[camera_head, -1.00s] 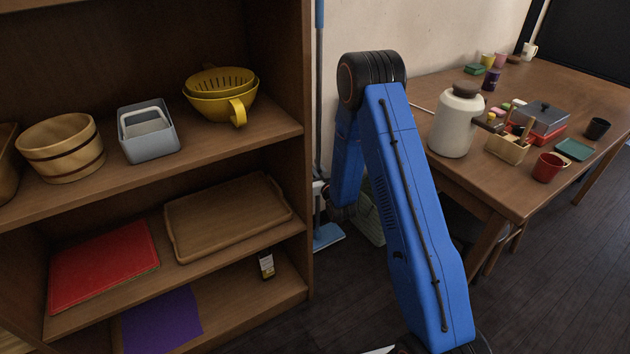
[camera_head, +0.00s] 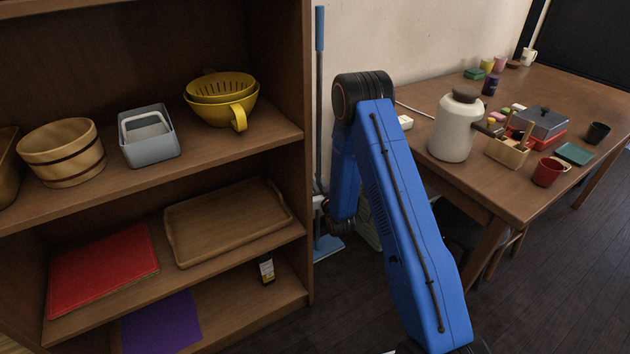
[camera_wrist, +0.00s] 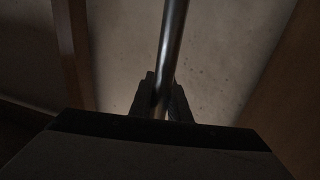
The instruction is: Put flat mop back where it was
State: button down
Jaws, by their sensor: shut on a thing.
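The flat mop stands about upright just right of the shelf unit, against the pale wall. Its blue grip (camera_head: 320,28) is at the top, a thin grey pole runs down, and its flat blue head (camera_head: 328,246) is low, near the floor. I cannot tell whether the head touches the floor. In the wrist view my gripper (camera_wrist: 162,92) is shut around the metal pole (camera_wrist: 173,40). In the head view my blue arm hides most of my gripper, which is at the pole's lower part.
The brown shelf unit (camera_head: 308,180) is close on the left, holding a yellow colander (camera_head: 222,100) and a wooden tray (camera_head: 228,220). A wooden table (camera_head: 535,95) with a large jar (camera_head: 455,125) stands on the right. A pale green container partly shows behind my arm.

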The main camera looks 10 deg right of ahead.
jog(key=c, duration=1.7)
grip_release()
jog(key=shift+o, duration=0.2)
jog(key=s+d, duration=0.2)
jog(key=s, duration=1)
notch_tip(320, 180, up, 12)
jog(key=w+f+g+h, duration=0.1)
jog(key=g, duration=0.2)
jog(key=s+d+r+g+h, duration=0.1)
jog(key=s+d+r+g, duration=0.2)
jog(key=s+r, duration=0.65)
jog(key=s+r+g, duration=0.2)
jog(key=s+r, duration=0.2)
jog(key=s, duration=0.8)
jog(key=s+d+r+m+g, duration=0.1)
jog(key=s+r, duration=0.3)
jog(key=s, duration=0.8)
jog(key=s+r+g, duration=0.4)
jog(key=s, duration=0.8)
jog(key=shift+s+d+m+h, duration=0.15)
jog(key=shift+s+m+h, duration=0.1)
jog(key=shift+m+h, duration=0.05)
